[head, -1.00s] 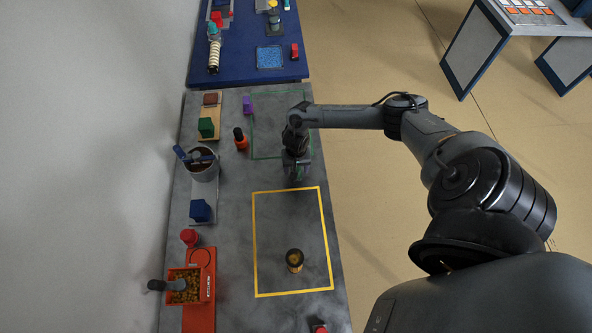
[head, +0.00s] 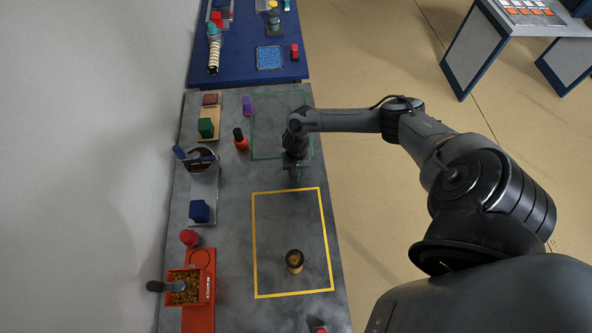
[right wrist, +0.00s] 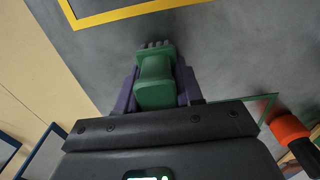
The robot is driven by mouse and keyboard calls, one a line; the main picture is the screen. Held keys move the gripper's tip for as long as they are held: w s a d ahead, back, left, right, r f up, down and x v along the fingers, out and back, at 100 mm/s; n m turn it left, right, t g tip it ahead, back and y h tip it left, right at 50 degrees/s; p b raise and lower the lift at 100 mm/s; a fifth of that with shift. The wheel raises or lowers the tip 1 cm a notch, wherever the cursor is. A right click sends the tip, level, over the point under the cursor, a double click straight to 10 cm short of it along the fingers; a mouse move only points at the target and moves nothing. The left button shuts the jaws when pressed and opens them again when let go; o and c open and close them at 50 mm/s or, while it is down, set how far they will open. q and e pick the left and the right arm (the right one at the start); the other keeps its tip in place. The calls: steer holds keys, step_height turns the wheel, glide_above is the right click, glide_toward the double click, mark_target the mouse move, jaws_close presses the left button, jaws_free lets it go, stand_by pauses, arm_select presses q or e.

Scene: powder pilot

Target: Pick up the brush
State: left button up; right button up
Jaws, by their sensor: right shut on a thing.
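The brush (right wrist: 155,82) is a green block-like piece with a grey toothed or bristled end, seen in the right wrist view. My right gripper (right wrist: 156,90) has its purple fingers shut on the brush from both sides. In the head view my right gripper (head: 296,174) is over the grey table, between the green outline and the yellow outline. The brush is mostly hidden there by the gripper and wrist. I cannot tell whether the brush touches the table. My left gripper is in neither view.
A yellow outline (head: 256,240) on the table holds a dark and amber jar (head: 294,262). An orange bottle with a black top (head: 240,140) and a purple item (head: 248,105) stand near the green outline (head: 253,125). Bins and blocks line the left edge.

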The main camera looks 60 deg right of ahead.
steer(key=shift+r, duration=0.1)
steer(key=shift+r, duration=0.55)
step_height(320, 180, up, 2)
steer(key=shift+r+p, duration=0.25)
steer(key=shift+p, duration=0.25)
steer(key=s+d+r, duration=0.7)
steer(key=d, duration=0.1)
steer(key=shift+s+d+p, duration=0.35)
steer(key=shift+d+p, duration=0.05)
steer(key=shift+r, duration=0.1)
